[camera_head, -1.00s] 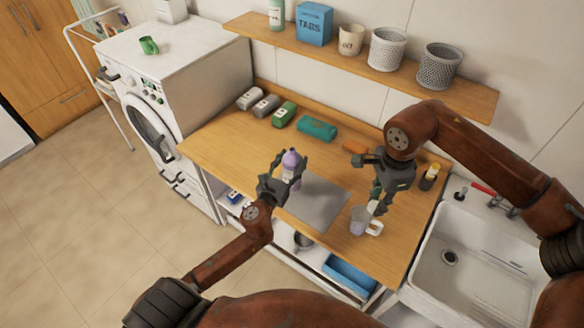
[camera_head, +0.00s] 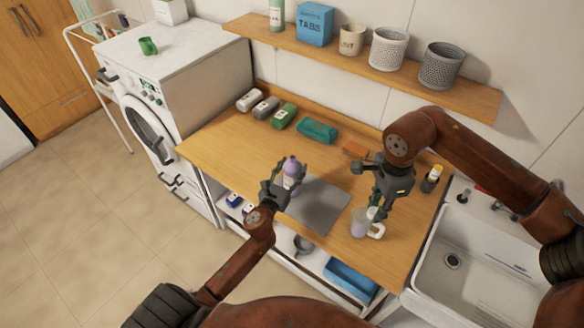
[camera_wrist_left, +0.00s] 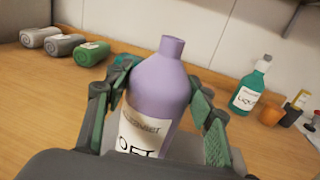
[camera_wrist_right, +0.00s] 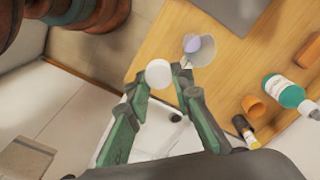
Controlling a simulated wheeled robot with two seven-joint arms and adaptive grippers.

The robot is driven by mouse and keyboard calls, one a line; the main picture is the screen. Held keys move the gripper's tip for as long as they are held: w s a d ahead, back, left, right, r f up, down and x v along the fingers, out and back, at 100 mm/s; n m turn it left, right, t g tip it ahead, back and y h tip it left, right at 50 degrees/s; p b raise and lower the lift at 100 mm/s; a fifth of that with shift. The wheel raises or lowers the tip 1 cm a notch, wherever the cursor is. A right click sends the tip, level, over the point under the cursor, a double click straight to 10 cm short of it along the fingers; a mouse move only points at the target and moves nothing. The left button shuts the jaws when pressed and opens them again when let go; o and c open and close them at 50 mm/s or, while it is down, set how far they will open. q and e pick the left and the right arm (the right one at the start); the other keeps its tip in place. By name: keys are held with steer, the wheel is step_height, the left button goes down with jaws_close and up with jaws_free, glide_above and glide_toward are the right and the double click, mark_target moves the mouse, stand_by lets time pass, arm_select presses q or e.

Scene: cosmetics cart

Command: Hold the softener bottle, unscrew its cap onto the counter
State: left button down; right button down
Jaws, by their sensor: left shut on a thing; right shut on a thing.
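The softener bottle (camera_head: 291,172) is lilac and roughly upright at the left of the counter. It fills the left wrist view (camera_wrist_left: 163,85), where its narrow lilac neck shows at the top with no separate cap visible. My left gripper (camera_head: 287,183) is shut on its body, a finger on each side. My right gripper (camera_head: 374,212) is over the counter's right part, near a translucent cup. In the right wrist view a white round piece (camera_wrist_right: 158,73), which looks like the cap, is between its fingertips. I cannot tell from the head view whether it touches the counter.
The cup (camera_wrist_right: 203,50) has something lilac in it and stands close to my right gripper. A grey mat (camera_head: 320,207) lies between my grippers. Rolled towels (camera_head: 284,116) lie behind. The sink (camera_head: 470,262) is at right.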

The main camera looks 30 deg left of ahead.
arm_select(q)
steer(key=shift+f, duration=0.15)
steer(key=c, duration=0.9)
jaws_free()
